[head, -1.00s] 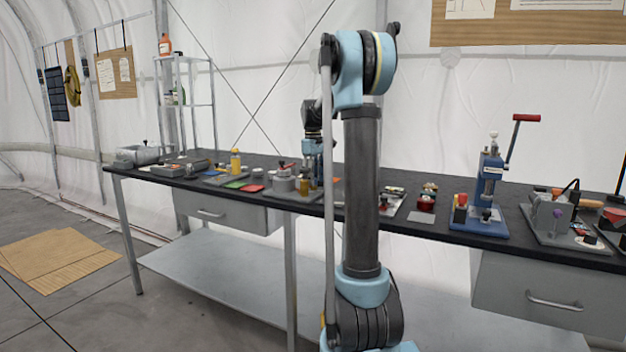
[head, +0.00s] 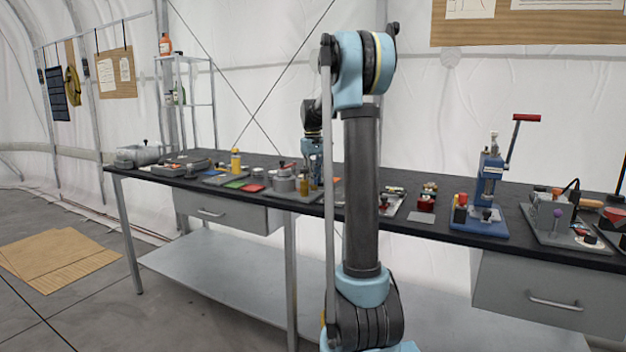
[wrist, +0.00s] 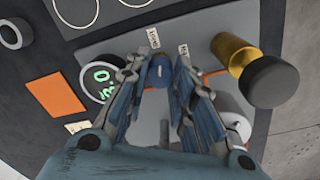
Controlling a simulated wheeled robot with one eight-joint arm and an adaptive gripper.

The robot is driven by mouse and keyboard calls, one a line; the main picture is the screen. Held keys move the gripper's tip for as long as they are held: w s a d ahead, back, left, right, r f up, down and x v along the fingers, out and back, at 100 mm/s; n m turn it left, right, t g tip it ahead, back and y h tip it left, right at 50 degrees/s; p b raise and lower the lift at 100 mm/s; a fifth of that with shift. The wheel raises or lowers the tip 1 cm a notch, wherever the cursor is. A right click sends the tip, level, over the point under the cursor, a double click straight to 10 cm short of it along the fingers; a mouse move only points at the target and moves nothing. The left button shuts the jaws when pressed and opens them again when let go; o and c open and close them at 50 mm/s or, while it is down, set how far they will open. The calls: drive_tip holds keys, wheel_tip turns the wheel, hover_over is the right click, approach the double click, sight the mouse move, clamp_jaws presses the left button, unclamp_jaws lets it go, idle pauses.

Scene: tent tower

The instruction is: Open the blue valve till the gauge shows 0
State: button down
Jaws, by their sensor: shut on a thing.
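The blue valve (wrist: 159,72) is a small round blue knob on a grey plate (wrist: 105,47), in the upper middle of the wrist view. My gripper (wrist: 160,66) is shut on it, with one finger on each side. The gauge (wrist: 98,82) is a round dark dial just left of the fingers. Its green digits are tilted and partly covered by a finger; they look like 3.0, but I cannot read them surely. In the head view my gripper (head: 312,165) is low over the bench, and the valve cannot be made out there.
A brass cylinder with a black cap (wrist: 265,80) stands close to the right finger. An orange card (wrist: 55,92) lies left of the gauge. The dark bench (head: 140,172) carries several devices, including a blue press with a red handle (head: 489,185) at right.

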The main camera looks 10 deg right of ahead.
drive_tip(key=m, duration=0.7)
drive_tip(key=shift+w, duration=0.15)
drive_tip(key=m, duration=0.7)
drive_tip(key=shift+r, duration=0.1)
drive_tip(key=shift+w, duration=0.1)
idle(0.3)
drive_tip(key=c, duration=1.3)
unclamp_jaws()
drive_tip(key=shift+g, duration=0.3)
drive_tip(key=shift+c, duration=0.2)
wheel_tip(320, 180, up, 12)
drive_tip(key=shift+w+a, duration=0.15)
drive_tip(key=shift+a, duration=0.05)
